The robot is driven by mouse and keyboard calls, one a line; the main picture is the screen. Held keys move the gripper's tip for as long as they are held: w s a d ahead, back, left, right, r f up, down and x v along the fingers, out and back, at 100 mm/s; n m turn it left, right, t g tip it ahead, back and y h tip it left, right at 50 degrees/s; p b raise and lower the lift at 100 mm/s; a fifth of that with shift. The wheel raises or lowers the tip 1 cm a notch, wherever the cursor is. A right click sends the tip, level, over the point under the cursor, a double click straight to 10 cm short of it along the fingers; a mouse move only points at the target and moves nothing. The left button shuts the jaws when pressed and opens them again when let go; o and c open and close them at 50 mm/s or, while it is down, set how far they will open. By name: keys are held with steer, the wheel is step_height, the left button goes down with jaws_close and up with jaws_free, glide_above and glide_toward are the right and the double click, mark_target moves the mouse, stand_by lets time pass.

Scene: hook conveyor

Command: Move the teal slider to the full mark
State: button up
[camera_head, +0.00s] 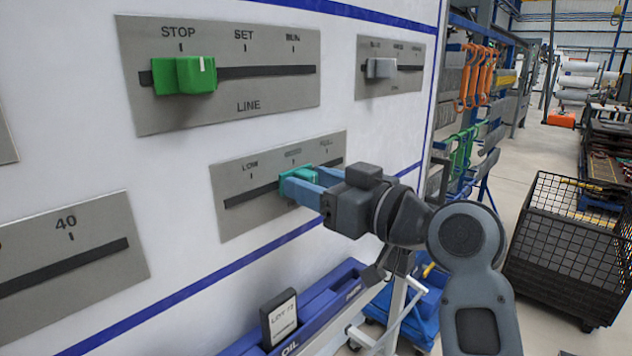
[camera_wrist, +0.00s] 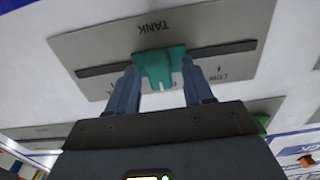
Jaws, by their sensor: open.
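The teal slider (camera_head: 297,173) sits on the slot of a grey plate (camera_head: 234,224) lettered LOW at the left, near the middle mark; the marks to the right are too small to read clearly. My gripper (camera_head: 301,181) reaches it from the right, its blue fingers at the slider. In the wrist view, which shows the plate upside down with the word TANK, the teal slider (camera_wrist: 160,66) stands between the two open fingers of my gripper (camera_wrist: 160,72), one on each side. Whether they touch it I cannot tell.
Above is a LINE plate (camera_head: 220,114) with a green slider (camera_head: 184,75) near STOP. A grey slider (camera_head: 380,68) sits on a plate at upper right. Another plate (camera_head: 90,245) marked 40 is at lower left. A black mesh cart (camera_head: 565,245) stands on the floor at right.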

steer(key=shift+c, duration=0.5)
jaws_close()
